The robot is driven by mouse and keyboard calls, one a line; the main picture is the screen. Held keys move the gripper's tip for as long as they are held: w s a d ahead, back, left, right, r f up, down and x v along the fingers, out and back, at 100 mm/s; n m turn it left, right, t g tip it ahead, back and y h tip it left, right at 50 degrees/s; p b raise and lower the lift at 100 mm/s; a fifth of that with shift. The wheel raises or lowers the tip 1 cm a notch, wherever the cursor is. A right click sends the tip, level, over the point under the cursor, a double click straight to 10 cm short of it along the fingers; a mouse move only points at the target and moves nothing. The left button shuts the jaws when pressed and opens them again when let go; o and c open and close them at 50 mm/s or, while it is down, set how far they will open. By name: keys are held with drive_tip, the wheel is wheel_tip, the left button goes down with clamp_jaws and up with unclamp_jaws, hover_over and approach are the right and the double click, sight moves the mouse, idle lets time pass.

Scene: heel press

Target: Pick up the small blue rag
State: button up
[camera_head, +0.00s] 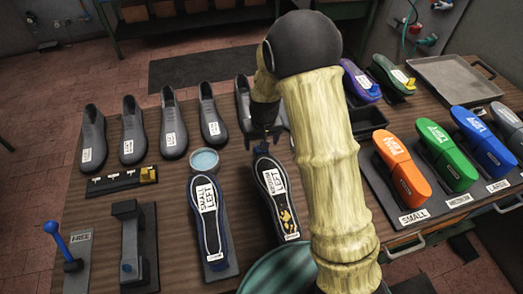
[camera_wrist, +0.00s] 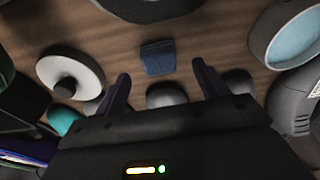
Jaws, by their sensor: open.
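The small blue rag (camera_wrist: 158,57) lies on the brown wooden bench in the wrist view, a small square dark-blue patch. My gripper (camera_wrist: 160,69) is open and empty, with one finger to each side of the rag's place in the picture. The rag looks to be beyond the fingertips, and no finger touches it in this view. In the head view my gripper (camera_head: 263,138) points down over the bench, near the heel end of the sole labelled left (camera_head: 276,195). I cannot make out the rag clearly there.
A pale-blue round dish (camera_head: 205,161) stands left of my gripper, beside a row of grey shoes (camera_head: 132,130). A white disc with a dark knob (camera_wrist: 72,75) and rounded grey things (camera_wrist: 166,95) lie near the rag.

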sight(261, 151)
drive_tip(key=shift+f, duration=0.1)
drive_tip(key=f+p, duration=0.1)
drive_tip(key=f, duration=0.1)
drive_tip(key=w+f, duration=0.1)
drive_tip(key=f, duration=0.1)
drive_tip(key=shift+w+f+p, duration=0.15)
drive_tip(key=shift+f+p, duration=0.1)
drive_tip(key=shift+p, duration=0.15)
drive_tip(key=shift+f, duration=0.2)
drive_tip(key=c, duration=1)
drive_tip(key=shift+c, duration=0.2)
drive_tip(key=shift+r, duration=0.1)
